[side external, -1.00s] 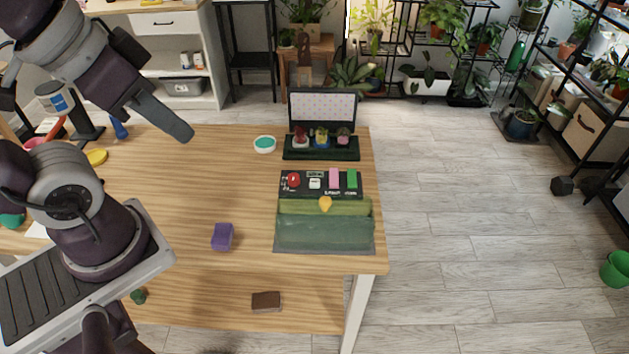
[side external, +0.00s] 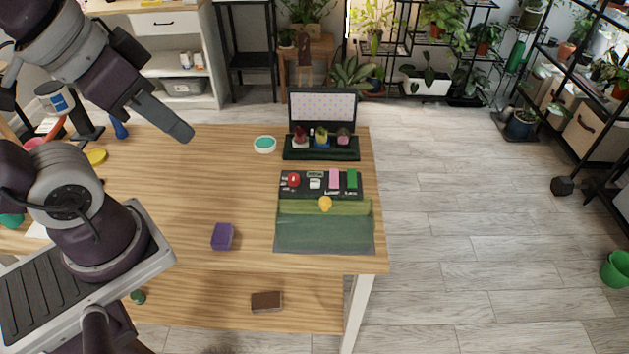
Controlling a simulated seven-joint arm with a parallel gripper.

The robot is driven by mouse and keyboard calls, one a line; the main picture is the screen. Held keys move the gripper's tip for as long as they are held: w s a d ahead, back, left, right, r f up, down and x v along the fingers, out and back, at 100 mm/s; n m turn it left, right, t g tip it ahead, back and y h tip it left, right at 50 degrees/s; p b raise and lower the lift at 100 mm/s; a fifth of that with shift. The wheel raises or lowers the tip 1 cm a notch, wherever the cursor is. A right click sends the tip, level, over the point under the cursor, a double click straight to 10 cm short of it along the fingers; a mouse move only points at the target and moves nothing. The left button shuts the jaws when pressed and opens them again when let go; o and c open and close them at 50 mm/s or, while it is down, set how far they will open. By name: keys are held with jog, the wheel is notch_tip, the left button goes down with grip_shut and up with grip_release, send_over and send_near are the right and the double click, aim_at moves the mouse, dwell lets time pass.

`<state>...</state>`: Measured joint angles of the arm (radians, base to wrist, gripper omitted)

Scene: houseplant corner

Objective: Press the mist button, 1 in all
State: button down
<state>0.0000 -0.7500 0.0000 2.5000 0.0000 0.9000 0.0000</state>
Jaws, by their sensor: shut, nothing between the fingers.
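A dark control panel (side external: 304,194) is at the back of a green box-like unit near the table's right edge. It carries a round red button (side external: 293,180), a white button (side external: 315,183), a pink piece (side external: 334,178) and a green piece (side external: 352,178). The labels are too small to read, so I cannot tell which is the mist button. A yellow, bulb-like piece (side external: 325,204) sits just in front of the panel. My gripper (side external: 181,132) is shut and empty, above the table to the left of the panel and well apart from it.
Behind the panel, a dark tray (side external: 320,155) holds small potted plants before an upright dotted board (side external: 323,107). The table between gripper and panel is mostly clear.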

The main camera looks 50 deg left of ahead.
dwell(0.6)
jog(key=m+t+h, duration=0.1)
jog(key=m+t, duration=0.2)
jog(key=m, duration=0.8)
send_over(311, 183)
notch_tip(311, 183, down, 22)
jog(key=r, duration=0.1)
jog(key=shift+f, duration=0.2)
jog(key=shift+f, duration=0.1)
jog(key=shift+f, duration=4.3)
jog(key=shift+f, duration=0.1)
jog(key=shift+f, duration=0.3)
